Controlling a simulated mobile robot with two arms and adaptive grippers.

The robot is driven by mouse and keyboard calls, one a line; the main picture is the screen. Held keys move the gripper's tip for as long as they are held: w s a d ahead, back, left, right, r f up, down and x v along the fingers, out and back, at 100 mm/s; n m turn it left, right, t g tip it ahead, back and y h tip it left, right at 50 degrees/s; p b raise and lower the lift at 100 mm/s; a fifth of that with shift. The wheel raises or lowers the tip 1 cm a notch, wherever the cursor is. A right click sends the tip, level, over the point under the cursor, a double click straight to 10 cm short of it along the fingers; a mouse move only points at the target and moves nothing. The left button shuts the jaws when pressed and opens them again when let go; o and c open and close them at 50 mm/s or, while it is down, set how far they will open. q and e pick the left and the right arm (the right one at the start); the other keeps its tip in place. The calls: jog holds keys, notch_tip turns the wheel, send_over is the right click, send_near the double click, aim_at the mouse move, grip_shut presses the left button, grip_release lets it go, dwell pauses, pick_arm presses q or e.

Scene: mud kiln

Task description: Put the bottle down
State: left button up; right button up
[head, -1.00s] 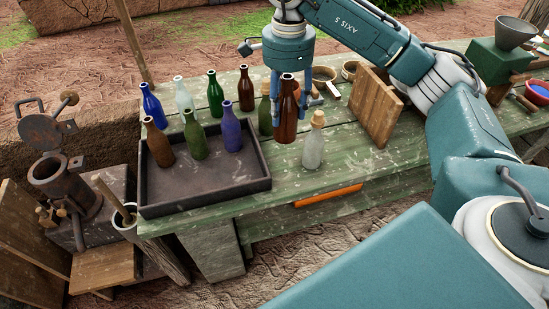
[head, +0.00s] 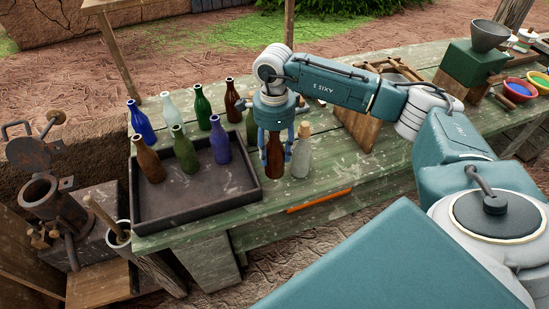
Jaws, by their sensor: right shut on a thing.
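My right gripper (head: 274,150) points down and is shut on a brown glass bottle (head: 274,160). The bottle is upright near the front edge of the green plank table (head: 345,172), between the dark tray (head: 200,202) and a clear corked bottle (head: 302,155). Its base is at or just above the tabletop; I cannot tell whether it touches. The gripper's fingers cover the bottle's sides and its neck is hidden. My left gripper is not in view.
A brown (head: 148,158), a green (head: 185,154) and a violet-blue bottle (head: 220,142) stand in the tray. Several more bottles stand behind it, including a blue one (head: 141,125). A wooden crate-like piece (head: 357,124) stands right of the clear bottle. The tray's front part is empty.

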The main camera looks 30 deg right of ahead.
aim_at(275, 161)
notch_tip(275, 161, down, 4)
jog(key=shift+r+p, duration=0.15)
jog(key=shift+p, duration=0.3)
jog(key=shift+f, duration=0.3)
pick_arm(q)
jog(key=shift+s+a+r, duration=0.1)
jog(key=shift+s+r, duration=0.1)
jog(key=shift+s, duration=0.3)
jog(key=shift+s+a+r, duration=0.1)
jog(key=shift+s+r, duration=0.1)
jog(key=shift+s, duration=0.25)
pick_arm(e)
jog(key=shift+f, duration=0.15)
jog(key=o, duration=1.2)
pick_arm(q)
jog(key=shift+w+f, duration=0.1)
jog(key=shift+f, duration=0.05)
pick_arm(e)
jog(key=shift+o, duration=0.2)
